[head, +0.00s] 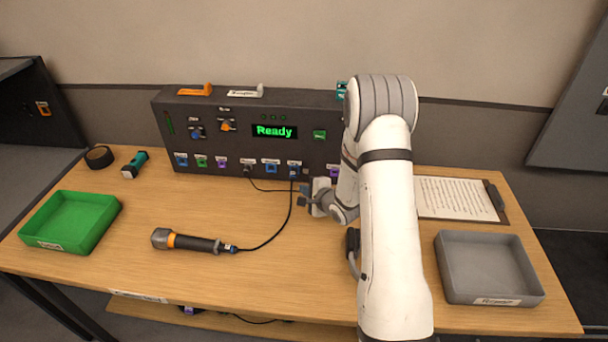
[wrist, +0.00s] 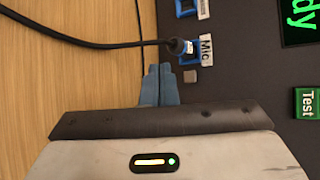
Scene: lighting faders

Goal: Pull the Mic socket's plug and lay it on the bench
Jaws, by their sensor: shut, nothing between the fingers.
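The Mic socket (wrist: 203,50) is on the dark panel, with its white "Mic" label beside it. A dark plug with a blue band (wrist: 181,46) sits in it, its black cable running left over the bench in the wrist view. In the head view the plug (head: 293,175) is low on the panel, its cable leading to a microphone lying on the bench. My gripper (wrist: 158,69) is shut and empty; its blue fingertips are just below the plug in the wrist view, apparently apart from it. In the head view my gripper (head: 303,202) is in front of the panel's lower edge.
The bench (head: 300,275) has clear wood at the front middle. The microphone (head: 190,241) lies left of centre. A green tray (head: 48,240) is at left, a grey tray (head: 490,296) at right. A second cable hangs near the panel's base.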

